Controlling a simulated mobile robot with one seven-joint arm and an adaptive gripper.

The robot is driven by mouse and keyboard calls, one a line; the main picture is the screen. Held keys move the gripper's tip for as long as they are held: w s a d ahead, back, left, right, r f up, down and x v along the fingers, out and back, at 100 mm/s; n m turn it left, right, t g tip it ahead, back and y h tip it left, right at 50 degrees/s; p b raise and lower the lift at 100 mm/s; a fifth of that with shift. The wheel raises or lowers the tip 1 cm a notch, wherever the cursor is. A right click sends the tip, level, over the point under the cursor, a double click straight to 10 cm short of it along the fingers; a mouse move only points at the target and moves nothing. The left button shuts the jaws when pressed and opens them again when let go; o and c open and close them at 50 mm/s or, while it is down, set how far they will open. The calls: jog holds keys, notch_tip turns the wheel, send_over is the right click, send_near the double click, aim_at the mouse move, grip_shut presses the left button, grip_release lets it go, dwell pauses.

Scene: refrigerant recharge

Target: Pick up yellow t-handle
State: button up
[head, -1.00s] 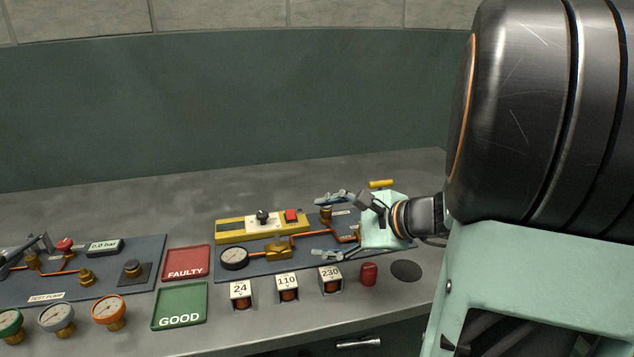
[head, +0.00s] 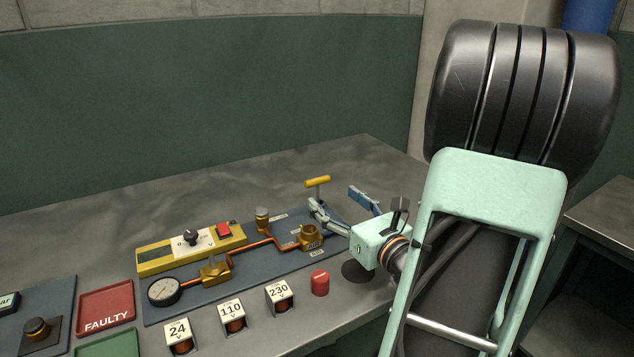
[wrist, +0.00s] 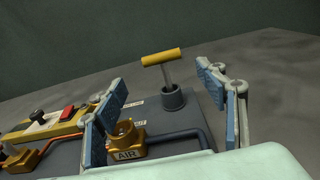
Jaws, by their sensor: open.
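The yellow T-handle (head: 317,181) stands upright near the far right corner of the blue-grey panel. In the wrist view the T-handle (wrist: 161,57) has a yellow crossbar on a metal stem, set in a dark round socket (wrist: 171,97). My gripper (head: 338,198) is open and empty on the near right side of the handle. In the wrist view my gripper's fingers (wrist: 161,88) stand apart, with the handle farther off between their lines. No finger appears to touch it.
A brass fitting marked AIR (wrist: 126,137) is close to my left finger in the wrist view. The panel also carries a gauge (head: 164,291), copper pipe and a yellow switch box (head: 160,256). Coils (head: 279,294) and a red cylinder (head: 320,283) stand in front. The bench behind is clear.

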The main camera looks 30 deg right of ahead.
aim_at(319, 183)
jog(key=shift+w+r+p, duration=0.2)
jog(key=shift+w+p, duration=0.2)
jog(key=shift+w+f, duration=0.25)
jog(key=shift+w, duration=0.8)
jog(key=shift+w+d+r+b, duration=0.1)
jog(key=shift+w+d+b, duration=0.1)
jog(key=shift+w, duration=0.85)
jog(key=shift+w+d+f+b, duration=0.1)
jog(key=shift+w+b, duration=0.1)
jog(key=shift+w, duration=0.8)
jog(key=shift+w+d+r+b, duration=0.1)
jog(key=shift+w+d+b, duration=0.1)
jog(key=shift+w, duration=0.85)
jog(key=c, duration=1.3)
jog(key=shift+c, duration=0.2)
jog(key=shift+r, duration=0.15)
